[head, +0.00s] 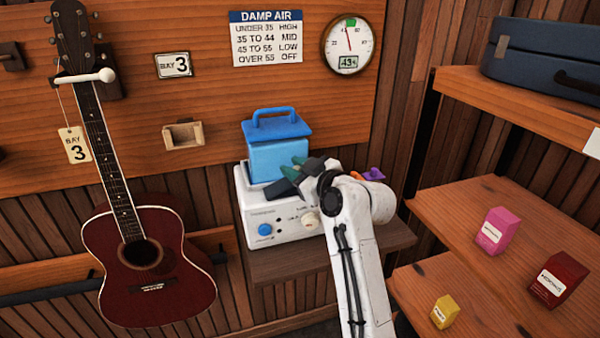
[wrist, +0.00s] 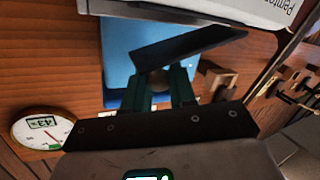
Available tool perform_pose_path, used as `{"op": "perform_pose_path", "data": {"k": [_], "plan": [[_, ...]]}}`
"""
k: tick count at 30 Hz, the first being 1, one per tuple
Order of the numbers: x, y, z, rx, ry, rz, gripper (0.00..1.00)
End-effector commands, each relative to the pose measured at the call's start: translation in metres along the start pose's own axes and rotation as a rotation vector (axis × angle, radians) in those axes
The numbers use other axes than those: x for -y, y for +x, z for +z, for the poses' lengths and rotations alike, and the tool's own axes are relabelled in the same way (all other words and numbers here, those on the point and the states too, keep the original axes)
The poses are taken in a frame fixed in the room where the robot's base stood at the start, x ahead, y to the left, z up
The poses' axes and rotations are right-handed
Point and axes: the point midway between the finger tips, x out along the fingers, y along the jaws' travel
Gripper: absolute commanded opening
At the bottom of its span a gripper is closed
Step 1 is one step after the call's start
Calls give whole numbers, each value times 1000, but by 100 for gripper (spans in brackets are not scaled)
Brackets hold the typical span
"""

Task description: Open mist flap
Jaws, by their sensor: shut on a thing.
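The humidifier has a white base (head: 255,208) and a blue tank (head: 275,160) with a blue handle on top. The mist flap (wrist: 190,48) looks like a dark plate standing out at an angle in front of the blue tank in the wrist view; in the head view my gripper mostly covers this area. My gripper (head: 293,172) is at the front right of the tank. Its green fingers (wrist: 160,88) are closed around a small round brownish part that seems to belong to the flap. The exact contact is partly hidden.
The base stands on a wooden shelf (head: 290,265). A red guitar (head: 110,255) hangs at the left. A round gauge (head: 348,45) and the damp air chart (head: 266,38) are above. Side shelves at the right hold pink (head: 497,231), dark red (head: 558,279) and yellow (head: 445,312) boxes.

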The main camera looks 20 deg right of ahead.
Motion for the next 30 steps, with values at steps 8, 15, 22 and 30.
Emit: {"op": "perform_pose_path", "data": {"k": [8,15,22,30], "plan": [[9,4,-26,101,-247,0,0],[22,9,-43,188,-457,-1,0],[38,16,-55,272,-660,-2,0],[58,24,-65,369,-896,-1,0]]}}
